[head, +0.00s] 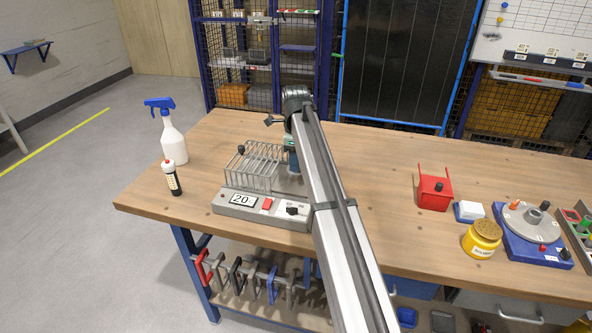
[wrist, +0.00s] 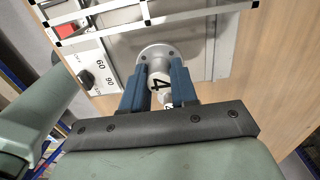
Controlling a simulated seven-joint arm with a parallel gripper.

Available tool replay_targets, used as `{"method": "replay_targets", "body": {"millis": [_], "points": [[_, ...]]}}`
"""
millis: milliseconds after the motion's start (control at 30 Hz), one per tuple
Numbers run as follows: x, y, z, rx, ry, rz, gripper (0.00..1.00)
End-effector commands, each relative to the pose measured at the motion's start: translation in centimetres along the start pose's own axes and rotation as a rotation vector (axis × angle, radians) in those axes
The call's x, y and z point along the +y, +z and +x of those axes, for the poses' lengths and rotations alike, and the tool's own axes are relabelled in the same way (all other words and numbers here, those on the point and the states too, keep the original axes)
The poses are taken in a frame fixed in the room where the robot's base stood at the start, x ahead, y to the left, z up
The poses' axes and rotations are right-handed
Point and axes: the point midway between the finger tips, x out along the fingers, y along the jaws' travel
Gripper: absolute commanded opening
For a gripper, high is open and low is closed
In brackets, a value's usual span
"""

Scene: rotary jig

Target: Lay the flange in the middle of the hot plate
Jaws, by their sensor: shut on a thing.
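My gripper (wrist: 160,88) is shut on the flange (wrist: 151,51), a pale grey round disc with bolt holes and a hub marked 4, between its blue fingers. The hot plate (head: 262,207) is a grey unit with a display reading 20, a red button and a black knob; its grey top (wrist: 195,45) shows behind the flange in the wrist view. The flange appears over the plate; whether it touches cannot be told. In the head view my gripper (head: 292,162) is beside the wire guard, and my arm hides the flange and the plate's right part.
A wire guard (head: 250,168) stands on the hot plate's left part. A spray bottle (head: 172,142) and a small dark-labelled bottle (head: 173,180) stand left. A red bin (head: 434,190), yellow jar (head: 481,240) and blue-based jig (head: 530,232) are right.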

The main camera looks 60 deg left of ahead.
Motion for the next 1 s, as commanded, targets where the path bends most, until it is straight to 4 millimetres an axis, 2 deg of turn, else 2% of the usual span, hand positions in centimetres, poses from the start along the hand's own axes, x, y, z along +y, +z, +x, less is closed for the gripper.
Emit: {"method": "replay_targets", "body": {"millis": [300,733,767,1000], "points": [[0.0,0.0,3.4,0.0,0.0,0.0,0.0],[0.0,0.0,3.9,0.0,-0.001,0.0,0.0],[0.0,0.0,3.9,0.0,-0.001,0.0,0.3],[0.0,0.0,3.8,0.0,0.0,0.0,0.53]]}}
